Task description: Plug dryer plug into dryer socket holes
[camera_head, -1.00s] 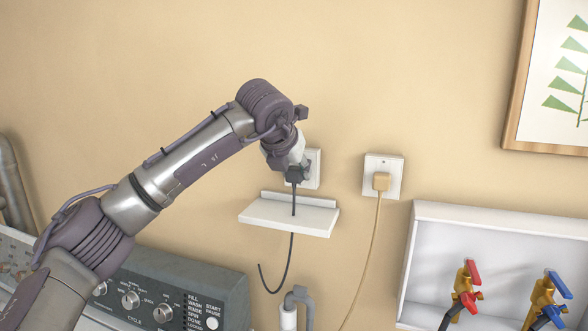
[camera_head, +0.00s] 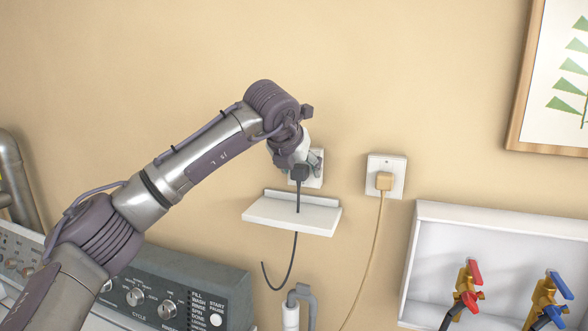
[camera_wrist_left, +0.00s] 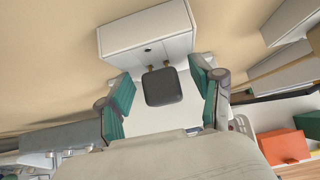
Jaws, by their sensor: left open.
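The dark dryer plug (camera_head: 301,173) is in front of the left white wall socket (camera_head: 318,170), its cord hanging past the small white shelf. In the left wrist view the plug (camera_wrist_left: 162,87) is between my left gripper's teal finger pads, with a narrow gap on each side. My left gripper (camera_wrist_left: 162,93) is open around it; in the head view the gripper (camera_head: 300,165) partly covers the socket. Brass prongs show between the plug and the white socket block (camera_wrist_left: 160,48). I cannot tell whether their tips are in the holes. My right gripper is not in view.
The white shelf (camera_head: 265,213) juts out just below the socket. To the right, a second socket (camera_head: 399,163) holds a tan plug (camera_head: 383,181). A white valve box (camera_head: 425,240) is at the lower right, and a washer panel (camera_head: 240,285) at the lower left.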

